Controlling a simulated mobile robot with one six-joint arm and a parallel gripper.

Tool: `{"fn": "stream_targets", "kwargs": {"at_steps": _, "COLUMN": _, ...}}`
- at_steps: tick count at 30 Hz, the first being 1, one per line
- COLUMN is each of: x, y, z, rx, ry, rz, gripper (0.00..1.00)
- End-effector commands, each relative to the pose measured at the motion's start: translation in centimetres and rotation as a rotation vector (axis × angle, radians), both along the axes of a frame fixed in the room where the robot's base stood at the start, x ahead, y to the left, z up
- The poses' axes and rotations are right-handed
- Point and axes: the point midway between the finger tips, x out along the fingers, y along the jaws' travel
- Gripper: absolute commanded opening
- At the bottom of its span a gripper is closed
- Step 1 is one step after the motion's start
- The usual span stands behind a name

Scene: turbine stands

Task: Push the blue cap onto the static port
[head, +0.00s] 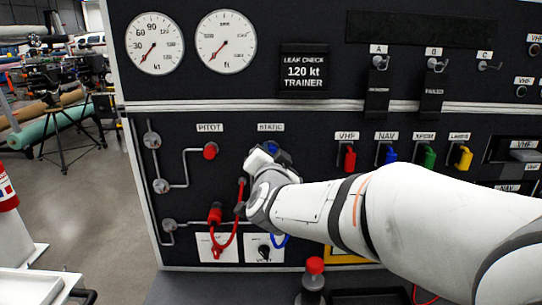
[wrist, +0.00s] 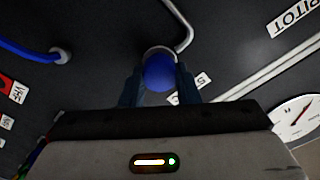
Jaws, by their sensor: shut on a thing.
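The blue cap (wrist: 160,73) sits between the fingertips of my gripper (wrist: 157,84), which is shut on it. In the wrist view the cap is at the end of the silver pipe (wrist: 184,32), at a pale collar around the static port. I cannot tell whether the cap is fully seated.
A red cap (head: 210,151) is on the pitot port to the left. A red hose (head: 224,240) hangs below, beside a vent knob (head: 264,252). Coloured levers (head: 390,154) line the right, behind my arm. A red-topped bottle (head: 314,275) stands below.

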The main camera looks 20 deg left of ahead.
Motion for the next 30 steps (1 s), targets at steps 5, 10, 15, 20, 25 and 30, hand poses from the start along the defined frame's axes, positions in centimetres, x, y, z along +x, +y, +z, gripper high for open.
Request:
{"fn": "stream_targets", "kwargs": {"at_steps": 5, "x": 0.2, "y": 0.0, "z": 0.7, "rx": 0.006, "ry": -0.012, "rz": -0.002, "gripper": 0.38}}
{"fn": "stream_targets", "kwargs": {"at_steps": 10, "x": 0.1, "y": 0.0, "z": 0.5, "rx": 0.004, "ry": -0.009, "rz": -0.002, "gripper": 0.52}}
{"fn": "stream_targets", "kwargs": {"at_steps": 15, "x": 0.1, "y": 0.0, "z": 0.4, "rx": 0.003, "ry": -0.007, "rz": -0.001, "gripper": 0.54}}
{"fn": "stream_targets", "kwargs": {"at_steps": 20, "x": 0.0, "y": 0.1, "z": 0.4, "rx": 0.003, "ry": -0.006, "rz": 0.000, "gripper": 0.61}}
{"fn": "stream_targets", "kwargs": {"at_steps": 25, "x": 0.0, "y": 0.0, "z": 0.3, "rx": 0.003, "ry": -0.006, "rz": 0.000, "gripper": 0.61}}
{"fn": "stream_targets", "kwargs": {"at_steps": 30, "x": -1.0, "y": -0.2, "z": 0.3, "rx": 0.004, "ry": -0.005, "rz": 0.001, "gripper": 0.61}}
